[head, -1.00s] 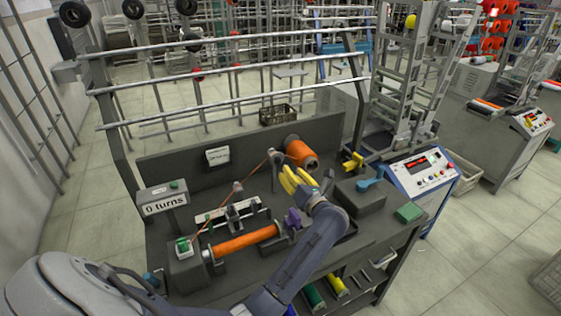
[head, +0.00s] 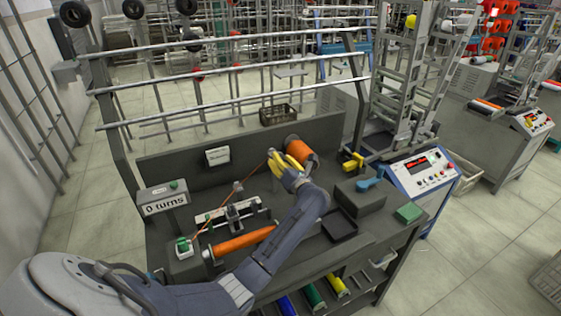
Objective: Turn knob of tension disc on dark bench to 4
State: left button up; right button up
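The tension disc (head: 271,154) is a small grey post-like part on the dark bench (head: 330,252), left of the orange supply spool (head: 300,147). The orange thread runs by it. My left gripper (head: 281,160) has yellow fingers and is right at the tension disc, covering much of it. The knob, its numbers and its setting cannot be made out. The fingers look slightly apart, but whether they touch or grip the knob cannot be told. My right gripper is not in view.
An orange bobbin (head: 240,242) lies at the front, partly behind my arm. A "0 turns" display (head: 164,204) stands left. A small white card (head: 217,156) is on the back panel. A dark tray (head: 340,226), dark box (head: 360,199) and green block (head: 409,213) sit right.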

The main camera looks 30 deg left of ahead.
pick_arm(q)
jog(key=shift+o, duration=0.2)
grip_shut()
jog(key=shift+m, duration=0.3)
jog(key=m, duration=0.5)
jog(key=shift+w+d+f+m, duration=0.1)
jog(key=shift+m, duration=0.3)
jog(key=m, duration=0.5)
jog(key=shift+f, duration=0.15)
jog(key=shift+m, duration=0.4)
